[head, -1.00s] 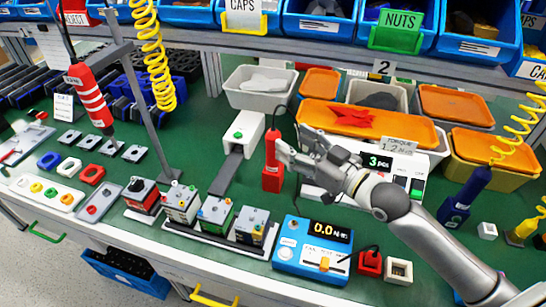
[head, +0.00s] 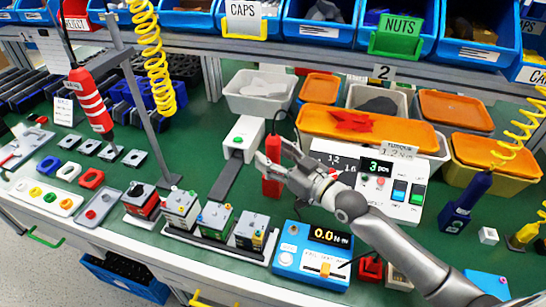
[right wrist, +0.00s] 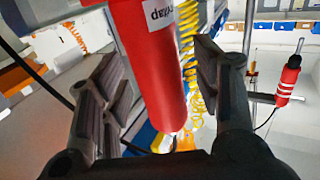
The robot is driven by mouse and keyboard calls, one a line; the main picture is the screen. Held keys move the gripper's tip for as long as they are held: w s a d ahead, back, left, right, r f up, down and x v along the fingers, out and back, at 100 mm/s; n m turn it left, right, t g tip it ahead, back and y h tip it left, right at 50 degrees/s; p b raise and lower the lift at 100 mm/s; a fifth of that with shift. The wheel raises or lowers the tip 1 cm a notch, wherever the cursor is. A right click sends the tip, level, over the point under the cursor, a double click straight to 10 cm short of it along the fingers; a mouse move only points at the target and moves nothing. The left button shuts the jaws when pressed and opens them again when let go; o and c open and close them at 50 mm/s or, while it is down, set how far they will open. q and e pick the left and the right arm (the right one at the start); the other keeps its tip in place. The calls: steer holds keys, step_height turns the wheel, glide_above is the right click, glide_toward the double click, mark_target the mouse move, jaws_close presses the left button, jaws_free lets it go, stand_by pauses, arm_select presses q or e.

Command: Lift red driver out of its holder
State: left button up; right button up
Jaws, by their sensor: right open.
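The red driver (head: 273,151) stands upright in its red holder (head: 271,187) at the middle of the bench, with a dark cable at its top. My right gripper (head: 276,163) is open, with its fingers on either side of the driver. In the right wrist view, the driver (right wrist: 150,65) with a white label runs between the two dark fingers. A gap shows on both sides, so the fingers look apart from it. The holder cannot be made out in the wrist view. My left gripper is not in view.
A second red driver with white stripes (head: 91,101) hangs at the left, near a yellow coiled cord (head: 152,60). A white control box (head: 408,187) stands right of the holder. A blue torque meter (head: 312,263) is in front.

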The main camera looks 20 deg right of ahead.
mark_target(273, 131)
steer(key=shift+w+a, duration=0.15)
steer(key=shift+w, duration=0.15)
steer(key=shift+c, duration=0.2)
steer(key=shift+r, duration=0.1)
jaws_close()
step_height(273, 131, up, 10)
steer(key=shift+p, duration=0.4)
steer(key=c, duration=0.7)
jaws_free()
steer(key=shift+c, duration=0.2)
jaws_close()
